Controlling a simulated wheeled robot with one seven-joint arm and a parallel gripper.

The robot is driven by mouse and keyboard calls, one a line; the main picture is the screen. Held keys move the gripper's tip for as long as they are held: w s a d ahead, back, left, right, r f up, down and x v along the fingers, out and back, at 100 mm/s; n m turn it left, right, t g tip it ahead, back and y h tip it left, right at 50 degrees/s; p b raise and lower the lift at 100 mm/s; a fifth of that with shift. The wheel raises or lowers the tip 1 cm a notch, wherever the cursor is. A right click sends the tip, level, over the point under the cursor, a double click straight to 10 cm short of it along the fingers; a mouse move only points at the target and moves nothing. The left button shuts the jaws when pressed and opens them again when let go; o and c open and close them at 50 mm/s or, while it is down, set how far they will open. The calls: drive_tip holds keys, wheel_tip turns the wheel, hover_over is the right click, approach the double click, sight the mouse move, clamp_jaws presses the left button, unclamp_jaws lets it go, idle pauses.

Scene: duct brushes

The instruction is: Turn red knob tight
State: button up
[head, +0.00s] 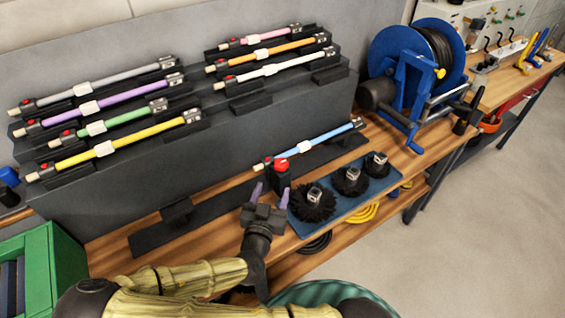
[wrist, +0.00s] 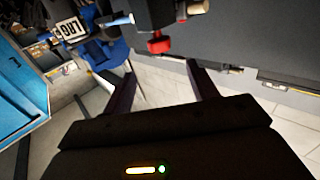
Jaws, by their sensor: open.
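A blue tray (head: 333,216) with black round brushes (head: 312,203) lies right of my gripper. Racks of coloured rods (head: 130,146) stand behind. A blue cable reel (head: 415,65) is at the back right, and a green crate (head: 60,270) at the left.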

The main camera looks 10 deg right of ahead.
sight(281, 166)
drive_tip(key=p+x, duration=0.2)
drive_tip(key=x, duration=1.1)
drive_tip(key=shift+w, duration=0.15)
drive_tip(key=c, duration=1)
